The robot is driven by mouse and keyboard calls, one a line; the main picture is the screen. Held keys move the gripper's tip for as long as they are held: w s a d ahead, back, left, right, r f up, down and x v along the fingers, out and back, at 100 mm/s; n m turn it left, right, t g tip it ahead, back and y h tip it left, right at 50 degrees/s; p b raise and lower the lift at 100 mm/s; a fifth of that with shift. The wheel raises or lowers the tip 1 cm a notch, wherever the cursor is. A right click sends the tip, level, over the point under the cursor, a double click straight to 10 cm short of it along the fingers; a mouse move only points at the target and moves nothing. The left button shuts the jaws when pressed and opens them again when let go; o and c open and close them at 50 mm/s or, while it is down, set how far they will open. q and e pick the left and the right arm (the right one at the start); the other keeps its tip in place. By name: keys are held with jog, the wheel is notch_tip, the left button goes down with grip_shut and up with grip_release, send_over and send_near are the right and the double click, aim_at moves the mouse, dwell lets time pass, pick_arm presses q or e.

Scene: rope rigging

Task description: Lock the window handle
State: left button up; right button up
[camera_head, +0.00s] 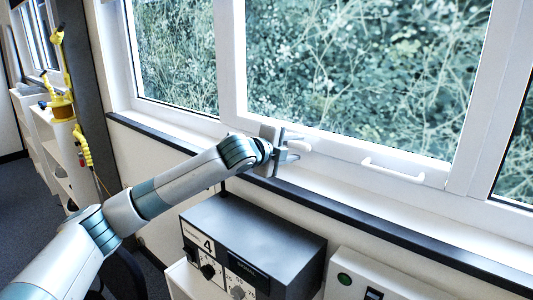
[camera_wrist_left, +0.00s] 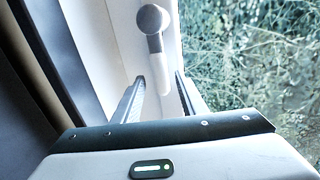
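The window handle (camera_wrist_left: 152,22) shows in my left wrist view with a round grey hub on the white frame and a white lever (camera_wrist_left: 162,72) running from it toward my gripper. My left gripper (camera_wrist_left: 160,82) is open, and the lever's end lies between its two fingertips with gaps visible on both sides. In the head view, my left gripper (camera_head: 291,147) is at the lower window frame, and a small white part of the handle (camera_head: 302,145) shows by its fingers; the rest is hidden. My right gripper is in neither view.
A white pull bar (camera_head: 392,170) sits on the frame to the right. Below the dark sill edge (camera_head: 345,213) stand a dark grey box with knobs (camera_head: 255,235) and a white panel (camera_head: 375,280). A yellow device (camera_head: 63,107) is at the left.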

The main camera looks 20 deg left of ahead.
pick_arm(q)
jog(key=b+v, duration=0.4)
jog(key=v, duration=1.1)
jog(key=shift+s+b, duration=0.35)
jog(key=shift+a+f, duration=0.1)
